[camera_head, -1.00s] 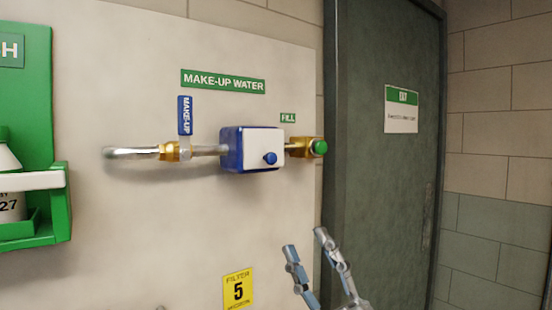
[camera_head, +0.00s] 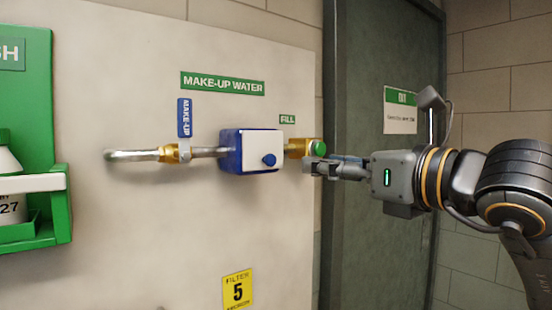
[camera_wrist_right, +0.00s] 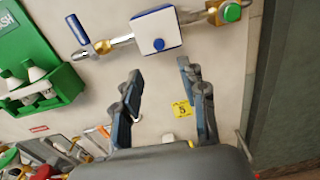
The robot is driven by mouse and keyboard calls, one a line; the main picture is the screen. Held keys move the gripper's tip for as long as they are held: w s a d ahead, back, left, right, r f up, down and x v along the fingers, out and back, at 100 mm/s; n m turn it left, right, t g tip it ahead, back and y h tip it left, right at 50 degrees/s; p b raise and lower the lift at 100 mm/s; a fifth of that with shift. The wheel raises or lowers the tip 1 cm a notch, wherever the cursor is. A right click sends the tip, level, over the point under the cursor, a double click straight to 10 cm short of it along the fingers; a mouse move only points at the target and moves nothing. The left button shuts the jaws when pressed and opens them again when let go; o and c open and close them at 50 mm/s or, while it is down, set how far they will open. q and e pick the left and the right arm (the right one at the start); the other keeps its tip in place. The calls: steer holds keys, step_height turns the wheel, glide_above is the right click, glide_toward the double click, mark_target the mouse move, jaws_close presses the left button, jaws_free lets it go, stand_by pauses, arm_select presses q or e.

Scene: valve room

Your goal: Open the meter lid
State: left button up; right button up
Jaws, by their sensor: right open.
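The meter (camera_head: 250,150) is a blue box with a white front lid and a round blue knob (camera_head: 269,160), set in the make-up water pipe on the wall panel. Its lid looks closed. It also shows in the right wrist view (camera_wrist_right: 156,30), beyond the fingertips. My right gripper (camera_head: 312,165) comes in from the right, with its fingers pointing left near the green fill cap (camera_head: 319,147). In the right wrist view the right gripper (camera_wrist_right: 160,72) is open, with nothing between its fingers, apart from the meter. My left gripper is not in view.
A brass valve with a blue make-up handle (camera_head: 184,117) is left of the meter. A green wash station (camera_head: 60,200) stands at the far left. A dark green door (camera_head: 365,60) is behind my right arm. The panel below the meter is flat, with a yellow filter sign (camera_head: 237,289).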

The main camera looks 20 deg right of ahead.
mark_target(272, 160)
steer(key=p+x, duration=0.4)
steer(key=x, duration=0.7)
steer(key=shift+w+a, duration=0.2)
steer(key=shift+x, duration=0.8)
steer(key=shift+f, duration=0.15)
steer(key=shift+c, duration=0.3)
jaws_close()
